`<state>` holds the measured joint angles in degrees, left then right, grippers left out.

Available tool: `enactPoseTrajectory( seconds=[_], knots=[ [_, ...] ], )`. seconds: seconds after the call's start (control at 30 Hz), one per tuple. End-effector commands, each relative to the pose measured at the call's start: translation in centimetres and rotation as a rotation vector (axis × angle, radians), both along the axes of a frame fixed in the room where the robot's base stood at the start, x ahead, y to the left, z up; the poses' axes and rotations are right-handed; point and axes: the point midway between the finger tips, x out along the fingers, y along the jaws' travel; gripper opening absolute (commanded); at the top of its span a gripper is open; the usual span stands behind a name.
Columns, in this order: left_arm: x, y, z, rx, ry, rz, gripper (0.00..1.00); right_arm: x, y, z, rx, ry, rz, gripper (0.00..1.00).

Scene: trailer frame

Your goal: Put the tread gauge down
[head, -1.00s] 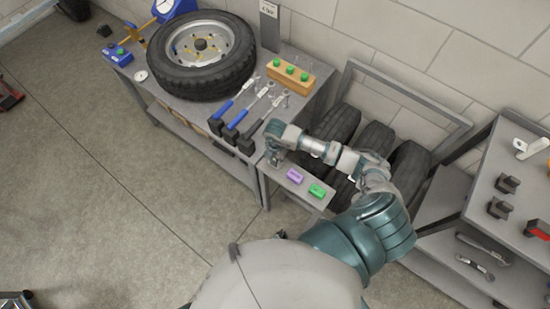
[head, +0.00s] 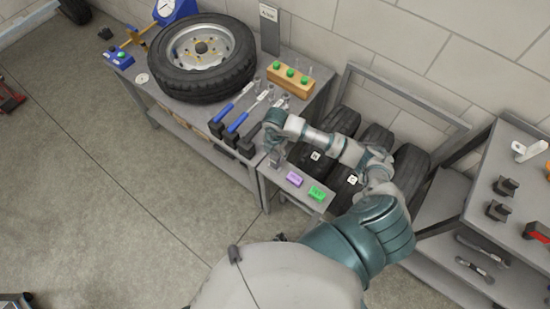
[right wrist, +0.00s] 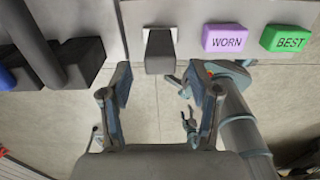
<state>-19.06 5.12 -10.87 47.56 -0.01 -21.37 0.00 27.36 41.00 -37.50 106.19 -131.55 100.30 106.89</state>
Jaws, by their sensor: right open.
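The tread gauge appears to be the small grey block with a pale end in the right wrist view (right wrist: 160,52). It rests at the edge of the small grey shelf (head: 312,203), left of the purple WORN block (head: 294,179) and green BEST block (head: 317,193). In the head view it is a grey shape (head: 275,159) just below my right gripper (head: 273,143). In the right wrist view the fingers of my right gripper (right wrist: 160,105) are spread apart with nothing between them, and the block lies beyond their tips. My left gripper's fingers are not clear.
Blue-handled tools in black holders (head: 238,122) stand close left of my right gripper on the bench. A wheel (head: 203,57) lies farther back. Dark tyres (head: 340,125) sit in a rack behind my right arm. A tool table (head: 515,185) is at the right.

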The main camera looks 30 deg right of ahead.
Motion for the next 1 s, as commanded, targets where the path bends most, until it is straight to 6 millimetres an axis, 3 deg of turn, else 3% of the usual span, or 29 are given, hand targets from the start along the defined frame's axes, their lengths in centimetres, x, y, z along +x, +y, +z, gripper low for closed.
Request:
enactPoseTrajectory(
  seconds=[0.1, 0.3, 0.87, 1.0],
  knots=[
    [-0.1, -0.1, -0.1, -0.002, -0.003, 0.0, 0.62, 0.1, 0.0, 2.3, -0.001, -0.004, 0.001, 0.62],
    [-0.6, -0.5, -0.2, -0.008, 0.003, 0.0, 0.62, 0.0, 0.0, 4.2, 0.0, -0.001, 0.0, 0.62],
    [-0.4, -0.5, -0.1, -0.007, 0.0, -0.001, 0.62, 0.0, 0.0, 4.3, 0.0, 0.0, -0.001, 0.62],
    [-0.2, -0.3, -0.1, -0.005, -0.003, -0.001, 0.62, -0.2, 1.8, 4.0, 0.072, -0.008, 0.041, 0.62]
  ],
)
